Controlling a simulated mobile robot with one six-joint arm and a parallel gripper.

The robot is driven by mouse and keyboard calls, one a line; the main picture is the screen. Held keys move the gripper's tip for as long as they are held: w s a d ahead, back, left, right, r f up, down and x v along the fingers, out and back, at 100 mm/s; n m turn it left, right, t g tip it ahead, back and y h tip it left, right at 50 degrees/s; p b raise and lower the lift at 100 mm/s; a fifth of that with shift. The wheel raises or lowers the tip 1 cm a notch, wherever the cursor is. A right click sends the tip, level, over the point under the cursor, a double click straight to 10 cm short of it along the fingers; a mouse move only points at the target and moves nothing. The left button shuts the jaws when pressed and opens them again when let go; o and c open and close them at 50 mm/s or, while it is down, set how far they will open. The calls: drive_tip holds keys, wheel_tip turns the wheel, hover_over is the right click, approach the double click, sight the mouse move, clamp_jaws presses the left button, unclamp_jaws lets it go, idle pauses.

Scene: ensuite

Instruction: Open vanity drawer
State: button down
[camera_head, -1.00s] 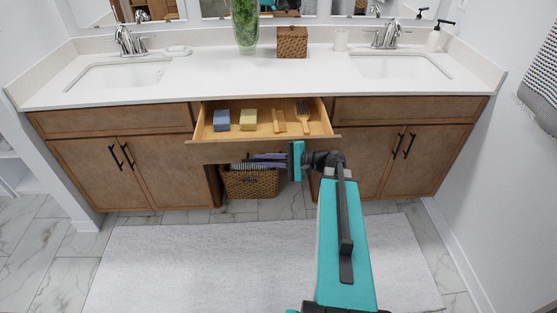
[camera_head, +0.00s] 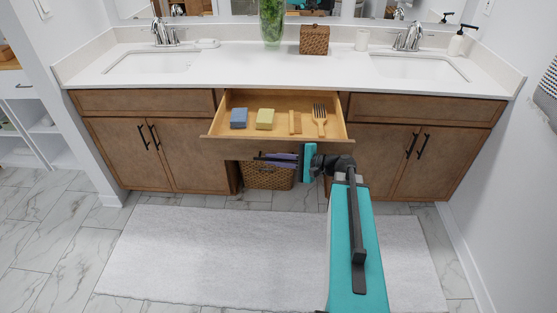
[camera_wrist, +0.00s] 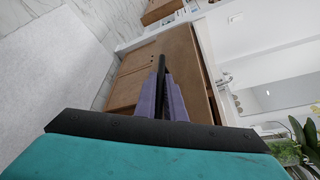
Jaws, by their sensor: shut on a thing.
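The vanity drawer (camera_head: 225,145) in the middle of the wooden vanity is pulled out, and its inside shows. A blue sponge, a yellow sponge, a small wooden piece and a wooden fork-like brush lie in it. My gripper (camera_head: 284,160) is in front of and just below the drawer front in the head view. Its purple fingers (camera_wrist: 165,102) are closed around the dark drawer handle (camera_wrist: 163,70) in the wrist view. The handle's left end shows past the fingers in the head view (camera_head: 262,157).
A wicker basket (camera_head: 268,177) sits in the opening under the drawer. Shut cabinet doors with black handles flank it. The white counter (camera_head: 240,68) above holds a plant vase, a woven box and two sinks. A pale rug (camera_head: 220,250) covers the floor in front.

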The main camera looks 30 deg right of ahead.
drive_tip(key=shift+a, duration=0.25)
drive_tip(key=c, duration=2.1)
unclamp_jaws()
drive_tip(key=shift+d, duration=0.25)
drive_tip(key=shift+s+d, duration=0.15)
drive_tip(key=b+v, duration=0.1)
drive_tip(key=v, duration=1.2)
drive_tip(key=shift+s+r, duration=0.1)
